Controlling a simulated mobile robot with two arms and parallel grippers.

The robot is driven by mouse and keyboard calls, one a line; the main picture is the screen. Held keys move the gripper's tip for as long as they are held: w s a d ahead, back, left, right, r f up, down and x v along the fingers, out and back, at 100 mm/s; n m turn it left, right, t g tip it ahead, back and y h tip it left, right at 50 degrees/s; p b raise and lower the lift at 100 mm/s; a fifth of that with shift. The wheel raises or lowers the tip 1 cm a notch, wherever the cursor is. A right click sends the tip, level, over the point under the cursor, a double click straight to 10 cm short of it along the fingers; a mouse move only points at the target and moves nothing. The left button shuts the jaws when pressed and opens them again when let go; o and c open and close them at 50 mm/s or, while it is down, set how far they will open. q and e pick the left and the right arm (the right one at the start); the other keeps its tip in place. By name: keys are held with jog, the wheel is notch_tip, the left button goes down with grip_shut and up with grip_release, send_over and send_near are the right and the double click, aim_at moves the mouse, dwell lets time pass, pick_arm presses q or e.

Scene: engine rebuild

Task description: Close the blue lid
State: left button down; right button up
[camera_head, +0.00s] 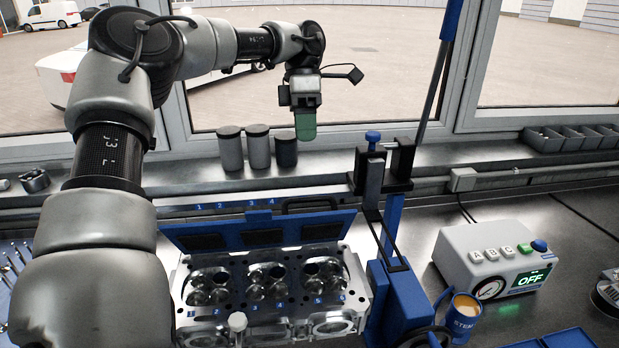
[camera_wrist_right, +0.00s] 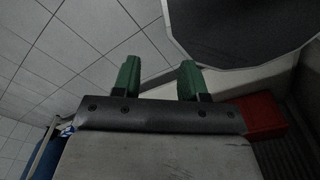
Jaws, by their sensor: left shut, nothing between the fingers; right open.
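The blue lid (camera_head: 262,232) stands raised behind the metal engine block (camera_head: 268,290), its dark-padded inner side facing me. A dark handle shows at its upper edge. The cylinder openings of the block are uncovered. My left gripper (camera_head: 306,128) hangs above and behind the lid, near the window, with its green fingers together and pointing down. It is apart from the lid and empty. My right gripper (camera_wrist_right: 154,80) shows only in the right wrist view, with its two green fingers apart and nothing between them.
Several dark canisters (camera_head: 258,146) stand on the sill below my left gripper. A blue-and-black clamp stand (camera_head: 390,230) rises right of the block. A grey control box (camera_head: 490,255) reading OFF and a blue cup (camera_head: 463,318) stand farther right.

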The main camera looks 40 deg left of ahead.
pick_arm(q)
jog(key=d+p+x, duration=0.1)
jog(key=p+x, duration=0.2)
jog(key=x, duration=0.7)
jog(key=shift+s+r+p, duration=0.3)
jog(key=shift+r+p, duration=0.05)
jog(key=shift+p, duration=0.05)
jog(key=shift+a, duration=0.15)
